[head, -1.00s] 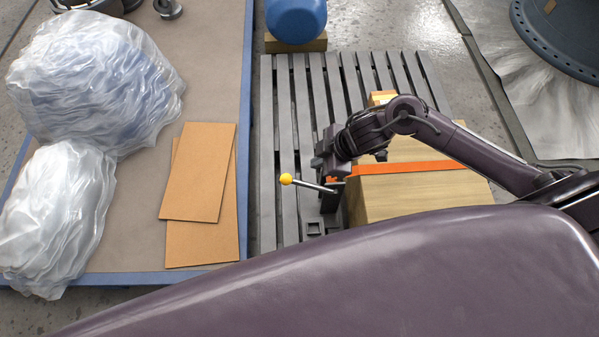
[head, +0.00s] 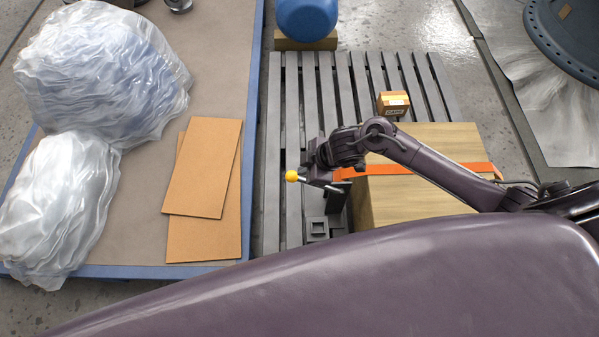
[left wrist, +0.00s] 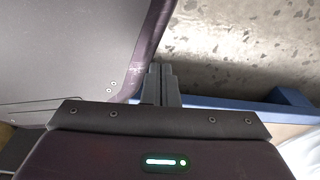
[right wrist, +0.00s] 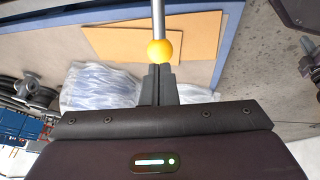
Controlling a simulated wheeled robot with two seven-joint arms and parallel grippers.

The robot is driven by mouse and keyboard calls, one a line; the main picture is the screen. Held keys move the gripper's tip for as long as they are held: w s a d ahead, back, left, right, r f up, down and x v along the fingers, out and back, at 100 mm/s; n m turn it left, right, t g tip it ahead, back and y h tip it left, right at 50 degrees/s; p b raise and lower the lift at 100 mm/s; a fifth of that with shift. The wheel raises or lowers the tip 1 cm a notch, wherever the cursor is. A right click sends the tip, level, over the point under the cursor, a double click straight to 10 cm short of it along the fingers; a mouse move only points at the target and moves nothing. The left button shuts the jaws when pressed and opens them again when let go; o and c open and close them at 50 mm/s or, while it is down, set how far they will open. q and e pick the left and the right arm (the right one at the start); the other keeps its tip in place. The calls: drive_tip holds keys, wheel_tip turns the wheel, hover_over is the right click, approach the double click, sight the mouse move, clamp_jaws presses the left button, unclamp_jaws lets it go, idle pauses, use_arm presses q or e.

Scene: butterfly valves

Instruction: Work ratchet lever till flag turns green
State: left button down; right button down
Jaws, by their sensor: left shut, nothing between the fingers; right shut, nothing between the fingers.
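The ratchet lever is a thin metal rod (head: 333,188) with a yellow ball knob (head: 291,176), sticking out left from a dark bracket (head: 336,204) beside the wooden crate. My right gripper (head: 305,174) is shut and empty, close to the knob. In the right wrist view, the yellow knob (right wrist: 160,51) is just beyond the shut fingertips (right wrist: 159,68), and the rod (right wrist: 159,18) runs up from it. Whether they touch, I cannot tell. My left gripper (left wrist: 161,72) is shut and empty, away from the lever. I cannot make out a flag.
The wooden crate (head: 420,205) with an orange strap stands on a grey slatted pallet (head: 290,120). A small carton (head: 393,104) sits behind it. Left is a blue-edged table (head: 150,235) with plastic-wrapped bundles (head: 100,70) and cardboard sheets (head: 203,165). A blue rounded object (head: 307,15) stands behind.

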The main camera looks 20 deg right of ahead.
sight(295, 175)
use_arm(q)
drive_tip(key=shift+w+d, duration=0.2)
drive_tip(key=shift+w, duration=0.4)
use_arm(e)
drive_tip(key=shift+x, duration=1.7)
